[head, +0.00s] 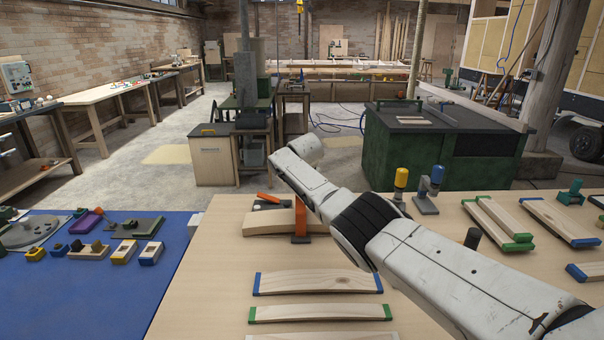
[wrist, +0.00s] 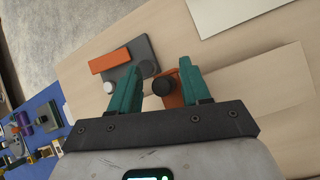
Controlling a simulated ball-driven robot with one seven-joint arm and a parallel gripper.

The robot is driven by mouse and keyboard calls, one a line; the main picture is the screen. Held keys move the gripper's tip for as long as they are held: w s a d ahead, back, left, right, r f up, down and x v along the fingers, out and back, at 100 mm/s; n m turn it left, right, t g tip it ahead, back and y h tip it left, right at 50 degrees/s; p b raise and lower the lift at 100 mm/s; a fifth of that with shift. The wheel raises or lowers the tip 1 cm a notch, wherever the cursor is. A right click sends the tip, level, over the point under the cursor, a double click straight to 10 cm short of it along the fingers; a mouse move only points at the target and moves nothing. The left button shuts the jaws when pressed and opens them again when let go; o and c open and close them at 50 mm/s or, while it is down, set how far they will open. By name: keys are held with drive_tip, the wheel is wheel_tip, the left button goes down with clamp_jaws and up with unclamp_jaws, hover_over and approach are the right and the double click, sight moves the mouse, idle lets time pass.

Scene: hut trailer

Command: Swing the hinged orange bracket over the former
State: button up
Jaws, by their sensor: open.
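The orange bracket (head: 301,222) stands as an upright strip against the front of the pale wooden former (head: 262,222) in the head view. In the wrist view an orange piece (wrist: 173,99) with a black knob (wrist: 163,85) lies between my gripper's fingers, closer to the right one. My gripper (wrist: 166,82) is open, with two teal fingers. Whether it touches the piece I cannot tell. The former (wrist: 262,82) extends to the right there. A second orange bar (wrist: 110,58) lies on a grey plate (wrist: 143,49) beyond the left finger. My gripper is hidden in the head view.
Strips with blue ends (head: 318,282) and green ends (head: 320,313) lie in front on the table. More strips (head: 495,222) and a blue-topped clamp (head: 432,185) are at right. A blue mat (head: 110,300) with small tools is at left. Bare table lies left of the strips.

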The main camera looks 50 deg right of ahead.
drive_tip(key=p+v, duration=0.2)
drive_tip(key=shift+r, duration=0.3)
drive_tip(key=v, duration=0.8)
drive_tip(key=shift+a, duration=0.1)
